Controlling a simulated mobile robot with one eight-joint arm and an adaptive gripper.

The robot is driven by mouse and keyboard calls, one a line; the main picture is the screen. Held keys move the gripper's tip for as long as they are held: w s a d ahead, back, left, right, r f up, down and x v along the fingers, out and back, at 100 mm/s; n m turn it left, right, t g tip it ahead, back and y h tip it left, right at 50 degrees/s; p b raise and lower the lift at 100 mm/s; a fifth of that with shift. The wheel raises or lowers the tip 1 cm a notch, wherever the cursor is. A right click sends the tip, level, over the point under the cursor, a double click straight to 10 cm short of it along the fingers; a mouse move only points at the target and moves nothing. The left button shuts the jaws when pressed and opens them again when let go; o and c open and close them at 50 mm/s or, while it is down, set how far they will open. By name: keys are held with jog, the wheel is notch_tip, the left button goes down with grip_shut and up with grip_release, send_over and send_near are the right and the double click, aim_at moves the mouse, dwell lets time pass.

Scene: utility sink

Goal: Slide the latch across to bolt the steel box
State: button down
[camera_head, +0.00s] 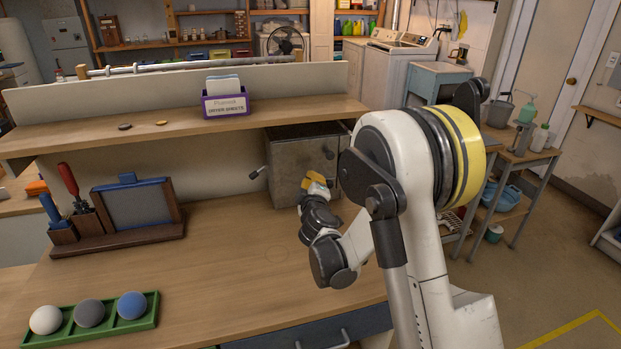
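The grey steel box (290,160) stands at the back of the wooden bench, under the raised shelf. A dark knob-like fitting (328,153) shows on the right part of its front. A small lever with a dark end (257,172) juts out at its left side. I cannot tell which of these fittings is the latch. My gripper (316,182) is in front of the box's lower right front, with a yellow-orange part showing at its end. My wrist and arm hide the box's lower right. Whether the gripper touches the box, and its finger opening, cannot be made out.
A purple card holder (226,104) and two small items stand on the shelf (180,125). A tool rack (125,215) is at the left. A green tray (105,322) with three balls lies at the front left. The bench middle (235,250) is clear.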

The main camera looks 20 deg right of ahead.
jog(key=d+f+p+v, duration=0.1)
jog(key=v, duration=0.6)
jog(key=shift+s+r, duration=0.4)
jog(key=shift+r, duration=0.1)
jog(key=s+d+r+m+g, duration=0.2)
jog(key=s+r+m, duration=0.15)
jog(key=s, duration=0.25)
jog(key=s+d+r+m+g, duration=0.2)
jog(key=s+r+m+g, duration=0.15)
jog(key=s, duration=0.35)
jog(key=s+a+f+m+g+y, duration=0.1)
jog(key=s+a+g, duration=0.1)
jog(key=s, duration=0.8)
jog(key=s+a+f+m+g+y, duration=0.1)
jog(key=s+a, duration=0.3)
jog(key=s, duration=0.6)
jog(key=shift+f+m+g+y, duration=0.35)
jog(key=shift+m+y, duration=0.05)
jog(key=shift+y, duration=0.3)
jog(key=shift+s+a, duration=0.1)
jog(key=shift+a, duration=0.05)
